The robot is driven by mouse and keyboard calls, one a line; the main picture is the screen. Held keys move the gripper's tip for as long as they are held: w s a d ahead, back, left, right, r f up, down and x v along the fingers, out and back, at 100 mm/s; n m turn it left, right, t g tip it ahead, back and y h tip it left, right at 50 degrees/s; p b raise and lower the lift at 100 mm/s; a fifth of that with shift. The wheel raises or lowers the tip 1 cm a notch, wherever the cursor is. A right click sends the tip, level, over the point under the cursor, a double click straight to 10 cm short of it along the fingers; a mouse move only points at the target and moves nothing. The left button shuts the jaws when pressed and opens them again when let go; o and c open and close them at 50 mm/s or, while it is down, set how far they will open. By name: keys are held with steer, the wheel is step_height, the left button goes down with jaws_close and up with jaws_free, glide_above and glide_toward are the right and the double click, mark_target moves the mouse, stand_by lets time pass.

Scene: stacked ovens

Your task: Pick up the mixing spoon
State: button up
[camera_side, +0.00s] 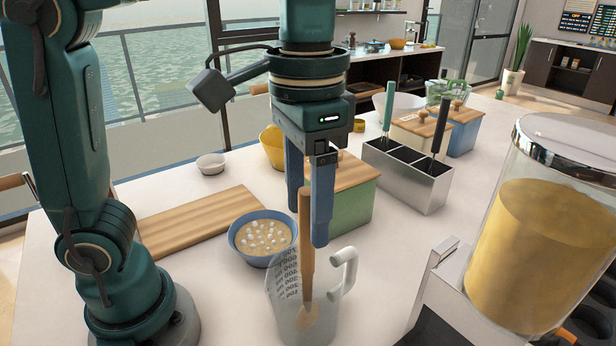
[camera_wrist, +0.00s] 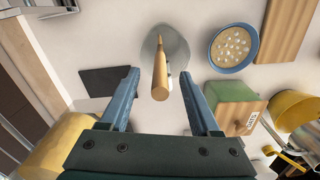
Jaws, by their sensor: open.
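The mixing spoon (camera_side: 306,245) has a long wooden handle and stands nearly upright in a clear measuring jug (camera_side: 340,270) with a white handle. Its lower end shows through the jug wall. My gripper (camera_side: 308,215) is open and points down above the jug, with the top of the spoon handle between its blue fingers in the picture. In the wrist view the spoon (camera_wrist: 160,75) also lies between the two open fingers of my gripper (camera_wrist: 162,82), with a gap on each side. I see no contact with either finger.
A blue bowl (camera_side: 242,246) of batter with white pieces sits left of the jug, near a wooden board (camera_side: 200,222). A green box (camera_side: 352,208) with a wooden lid stands behind. A metal utensil holder (camera_side: 405,180) and a large dispenser (camera_side: 545,230) are to the right.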

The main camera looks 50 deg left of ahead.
mark_target(307, 239)
steer(key=shift+f, duration=2.45)
jaws_close()
